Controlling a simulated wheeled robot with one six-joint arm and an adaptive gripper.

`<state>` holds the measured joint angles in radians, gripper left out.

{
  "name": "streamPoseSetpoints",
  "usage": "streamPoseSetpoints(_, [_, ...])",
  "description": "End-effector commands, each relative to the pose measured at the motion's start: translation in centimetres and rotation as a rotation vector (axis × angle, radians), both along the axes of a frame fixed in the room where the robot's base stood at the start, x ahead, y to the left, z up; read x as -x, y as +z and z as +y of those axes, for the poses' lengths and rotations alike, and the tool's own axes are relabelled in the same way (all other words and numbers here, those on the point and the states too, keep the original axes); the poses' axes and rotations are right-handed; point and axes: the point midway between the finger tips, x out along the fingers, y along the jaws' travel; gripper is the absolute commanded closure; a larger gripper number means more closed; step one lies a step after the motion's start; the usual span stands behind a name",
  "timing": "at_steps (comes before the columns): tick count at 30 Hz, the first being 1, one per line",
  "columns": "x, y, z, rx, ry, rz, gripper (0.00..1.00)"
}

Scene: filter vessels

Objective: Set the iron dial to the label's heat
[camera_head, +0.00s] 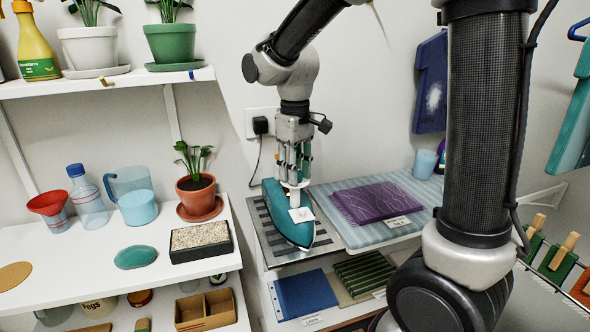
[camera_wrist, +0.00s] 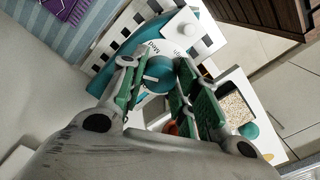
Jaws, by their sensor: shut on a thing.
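The teal iron (camera_head: 291,228) lies on a dark-slatted rest on the shelf, below my gripper (camera_head: 293,178). In the wrist view the iron (camera_wrist: 118,66) carries a white plate with the printed words "Med" and "High", partly hidden. The round teal dial (camera_wrist: 160,82) with a pale pointer bar sits between the fingertips of my gripper (camera_wrist: 157,72), which is shut on it. The pointer's exact setting is hard to read. A folded purple cloth (camera_head: 375,202) lies on a striped blue board, with a white label (camera_head: 397,222) at its front edge; its writing is too small to read.
A potted plant (camera_head: 197,185) and a tray of pale grains (camera_head: 200,238) are on the left shelf. A plug with its cord (camera_head: 260,127) is on the wall behind. Folded blue cloth (camera_head: 304,293) lies below.

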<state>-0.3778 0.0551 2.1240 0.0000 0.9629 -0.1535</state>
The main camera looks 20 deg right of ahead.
Motion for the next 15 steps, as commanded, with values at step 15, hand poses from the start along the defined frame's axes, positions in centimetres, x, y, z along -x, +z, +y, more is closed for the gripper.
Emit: streamPoseSetpoints(15, [-0.08,0.07,0.01,-0.001,-0.008,-0.003,0.58])
